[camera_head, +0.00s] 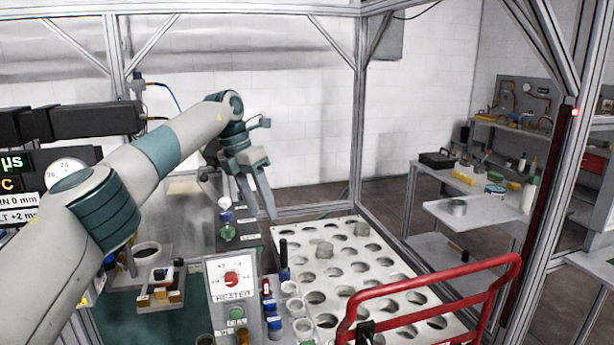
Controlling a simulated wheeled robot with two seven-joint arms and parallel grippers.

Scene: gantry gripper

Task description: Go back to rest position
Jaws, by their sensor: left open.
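My left arm comes in from the left and reaches toward the back of the work cell. My left gripper (257,200) is open, with its fingers pointing down near the back left corner of the perforated white plate (297,246). Nothing shows between its fingers. My right gripper is not in view.
A heater box (232,285) with a red dial stands at the front, beside several small cups and bottles. A red tubular handle (430,295) crosses the front right. Metal frame posts (361,120) surround the cell. Side tables (475,222) with items stand at right.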

